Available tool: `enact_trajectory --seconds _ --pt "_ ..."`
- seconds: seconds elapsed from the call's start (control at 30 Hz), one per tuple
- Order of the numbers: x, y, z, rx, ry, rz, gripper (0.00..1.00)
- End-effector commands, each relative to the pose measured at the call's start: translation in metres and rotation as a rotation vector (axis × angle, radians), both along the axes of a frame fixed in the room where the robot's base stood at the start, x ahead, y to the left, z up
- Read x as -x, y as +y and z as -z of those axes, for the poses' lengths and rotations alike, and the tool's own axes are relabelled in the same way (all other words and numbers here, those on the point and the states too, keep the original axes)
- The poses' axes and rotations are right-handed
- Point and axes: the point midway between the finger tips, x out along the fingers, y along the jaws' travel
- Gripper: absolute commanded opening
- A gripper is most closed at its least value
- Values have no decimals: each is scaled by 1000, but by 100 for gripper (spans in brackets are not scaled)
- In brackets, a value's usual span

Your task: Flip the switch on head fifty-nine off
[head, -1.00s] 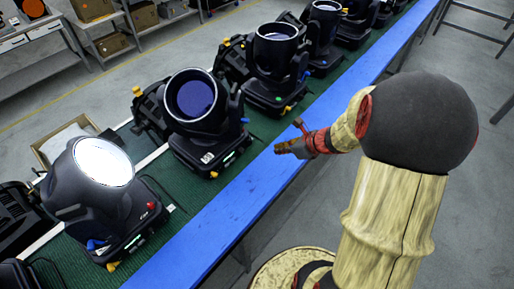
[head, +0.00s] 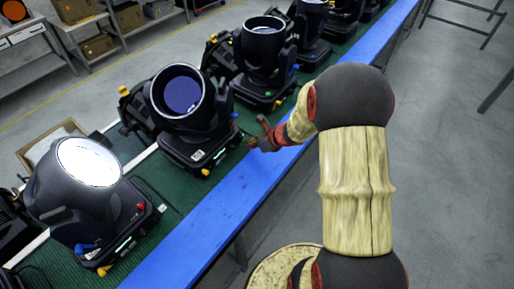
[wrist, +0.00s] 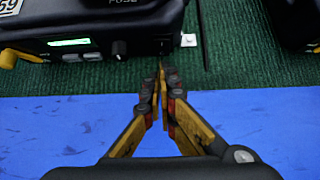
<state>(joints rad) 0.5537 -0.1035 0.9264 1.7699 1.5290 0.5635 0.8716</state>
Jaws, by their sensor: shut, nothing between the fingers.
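In the wrist view a black lamp base (wrist: 150,22) fills the upper left, with a white label (wrist: 8,6) cut off at the corner that seems to end in 59. Its front has a lit green display (wrist: 68,43), grey buttons below it, a dark knob (wrist: 119,48) under the word FUSE, and a small white piece (wrist: 188,40) at its right end. I cannot tell which part is the switch. In the head view this appears to be the lamp head (head: 185,100) nearest my gripper (head: 252,146). My gripper (wrist: 163,82) is shut and empty, apart from the base, over the table's front strip.
A lamp head with a bright lens (head: 90,165) stands to the left, another (head: 263,50) to the right, in a row on a green mat (head: 165,187). A blue edge strip (head: 215,210) runs in front. A cable lies on the mat right of the base.

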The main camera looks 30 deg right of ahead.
Motion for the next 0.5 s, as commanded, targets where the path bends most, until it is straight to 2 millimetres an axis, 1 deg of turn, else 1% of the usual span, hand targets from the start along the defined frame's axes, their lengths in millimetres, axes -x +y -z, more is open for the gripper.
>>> enact_trajectory --seconds 0.13,0.5 --pt "-6 2 1 -1 0 1 0" --pt "-7 2 1 -1 -2 1 0"
